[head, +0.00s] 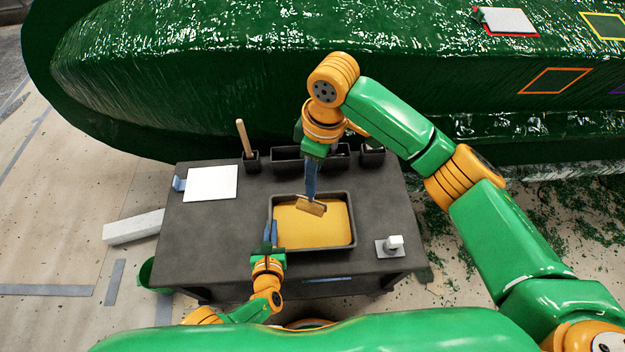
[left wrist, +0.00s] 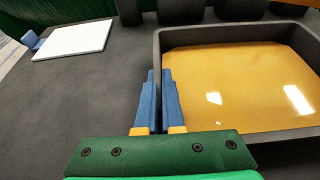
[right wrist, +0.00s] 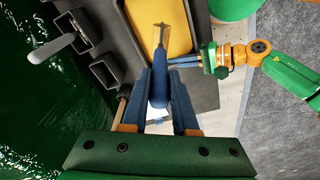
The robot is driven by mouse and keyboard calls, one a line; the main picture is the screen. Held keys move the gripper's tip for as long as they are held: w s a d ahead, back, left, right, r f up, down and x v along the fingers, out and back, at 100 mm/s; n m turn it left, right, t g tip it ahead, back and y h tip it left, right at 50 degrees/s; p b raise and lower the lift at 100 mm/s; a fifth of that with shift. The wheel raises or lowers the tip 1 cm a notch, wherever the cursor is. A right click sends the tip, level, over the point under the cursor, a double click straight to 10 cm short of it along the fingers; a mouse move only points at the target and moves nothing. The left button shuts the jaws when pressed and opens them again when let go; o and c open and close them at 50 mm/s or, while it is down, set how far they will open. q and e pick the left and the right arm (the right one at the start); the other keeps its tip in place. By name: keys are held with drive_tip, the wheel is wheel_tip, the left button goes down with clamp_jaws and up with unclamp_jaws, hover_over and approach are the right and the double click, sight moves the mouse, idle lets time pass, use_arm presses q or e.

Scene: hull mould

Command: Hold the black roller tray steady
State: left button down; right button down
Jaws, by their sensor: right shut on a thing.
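The black roller tray (head: 313,252) holds yellow liquid and stands on the dark table. My left gripper (head: 270,232) is at the tray's left wall. In the left wrist view its fingers (left wrist: 159,73) are close together, one on each side of the wall (left wrist: 240,27); whether they press on it cannot be told. My right gripper (head: 312,165) is shut on the blue handle of a brush (right wrist: 158,88) and points down over the tray. The brush's tan head (head: 310,207) is over the yellow liquid; contact is unclear.
On the table (head: 200,235) are a white sheet (head: 210,184), a stick in a holder (head: 245,140), dark bins (head: 286,156) and a grey pad with a white block (head: 391,246). The green hull (head: 200,80) rises behind. The table's left front is clear.

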use_arm(q)
drive_tip(key=c, duration=1.3)
unclamp_jaws()
drive_tip(key=shift+r, duration=0.1)
drive_tip(key=shift+r, duration=0.7)
drive_tip(key=o, duration=1.1)
drive_tip(key=shift+o, duration=0.2)
drive_tip(key=v, duration=0.8)
